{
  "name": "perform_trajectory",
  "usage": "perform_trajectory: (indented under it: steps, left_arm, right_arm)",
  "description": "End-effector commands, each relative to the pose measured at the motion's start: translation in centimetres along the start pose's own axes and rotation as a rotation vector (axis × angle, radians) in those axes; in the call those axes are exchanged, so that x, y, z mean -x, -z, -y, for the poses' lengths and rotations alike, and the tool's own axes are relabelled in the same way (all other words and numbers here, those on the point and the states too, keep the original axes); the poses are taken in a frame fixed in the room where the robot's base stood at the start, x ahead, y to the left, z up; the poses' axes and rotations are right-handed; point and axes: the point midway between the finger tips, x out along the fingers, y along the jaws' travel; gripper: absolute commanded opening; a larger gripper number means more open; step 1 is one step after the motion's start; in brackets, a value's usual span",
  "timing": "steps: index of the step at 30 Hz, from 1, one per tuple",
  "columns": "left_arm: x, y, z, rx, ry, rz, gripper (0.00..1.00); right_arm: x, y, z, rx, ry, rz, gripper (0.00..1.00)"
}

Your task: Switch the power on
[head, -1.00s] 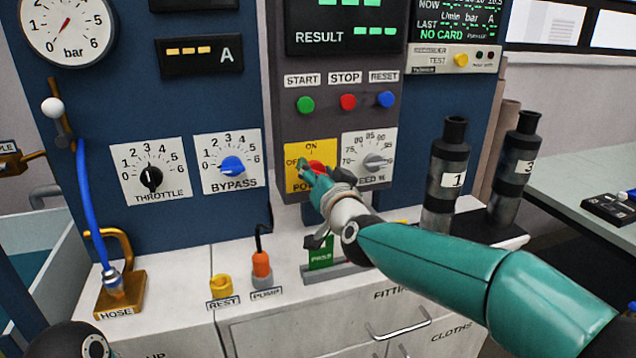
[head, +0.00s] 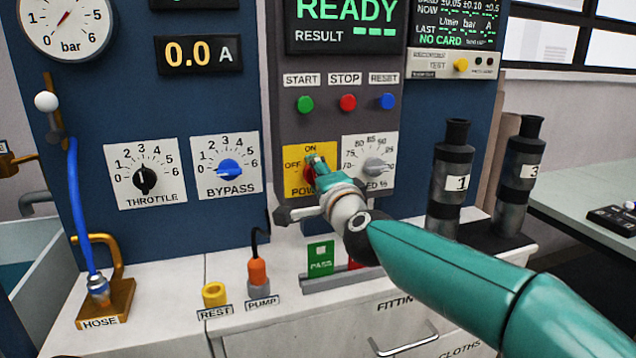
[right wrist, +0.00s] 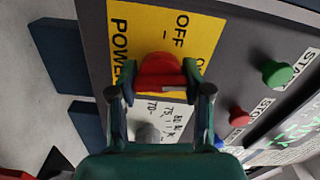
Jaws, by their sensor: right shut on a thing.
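The red power knob (head: 308,174) sits on a yellow plate marked OFF and ON, on the grey control panel. My right gripper (head: 317,162) is at the knob and hides part of it. In the right wrist view the gripper's two fingers (right wrist: 160,95) are shut on the red knob (right wrist: 160,72). The panel display (head: 347,12) reads READY, and the ammeter display (head: 199,54) reads 0.0 A. My left gripper is not in view.
The speed dial (head: 374,166) is just right of the knob. Start (head: 306,104), stop (head: 348,102) and reset (head: 387,101) buttons are above. Two dark cylinders (head: 452,180) (head: 518,178) stand on the right of the counter. The pump plug (head: 258,272) stands at the front.

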Motion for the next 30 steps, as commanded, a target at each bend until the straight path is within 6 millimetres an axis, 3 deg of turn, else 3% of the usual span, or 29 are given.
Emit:
perform_trajectory:
  steps: [10,27,28,30]
  left_arm:
    - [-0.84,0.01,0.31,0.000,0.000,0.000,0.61]
    - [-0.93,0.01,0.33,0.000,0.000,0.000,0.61]
    - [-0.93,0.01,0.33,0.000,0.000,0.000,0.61]
    - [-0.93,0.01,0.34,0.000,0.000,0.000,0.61]
  right_arm:
    - [-0.04,0.31,-0.49,-0.175,-0.004,-0.007,0.14]
    - [-0.06,0.32,-0.63,-0.211,-0.008,-0.007,0.14]
    - [-0.07,0.31,-0.64,-0.211,-0.008,-0.007,0.52]
    - [-0.07,0.30,-0.63,-0.211,-0.008,-0.007,0.64]
